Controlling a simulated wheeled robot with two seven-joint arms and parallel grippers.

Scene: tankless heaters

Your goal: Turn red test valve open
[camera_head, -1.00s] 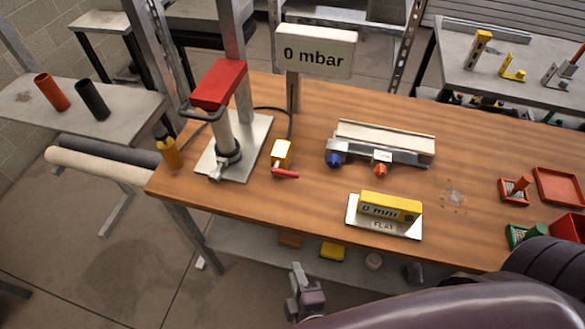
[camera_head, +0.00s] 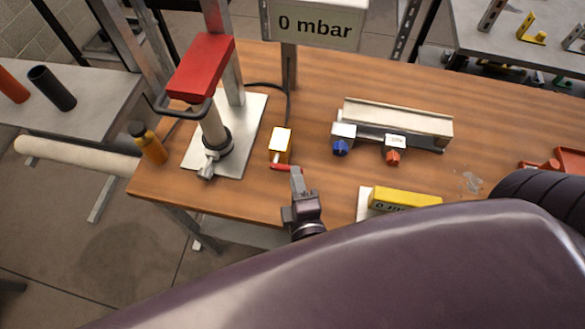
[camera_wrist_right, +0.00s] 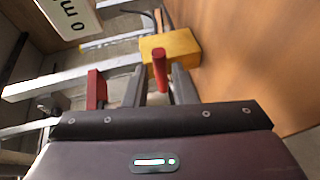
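My right gripper (camera_head: 297,174) is at the lever's free end, coming from the table's front edge. In the right wrist view, the red lever (camera_wrist_right: 160,72) points toward the camera from the yellow block (camera_wrist_right: 172,48). It shows between the two fingers of my right gripper (camera_wrist_right: 160,84), which are apart, with a gap visible on the left side. Whether a finger touches the lever is unclear. My left gripper is not in view.
A red-topped pump (camera_head: 203,68) on a metal plate stands left of the valve. A sign (camera_head: 317,22) reading "0 mbar" stands behind. A metal unit with blue (camera_head: 340,148) and red-orange (camera_head: 392,157) knobs is to the right. A yellow gauge (camera_head: 405,198) is partly hidden by my arm.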

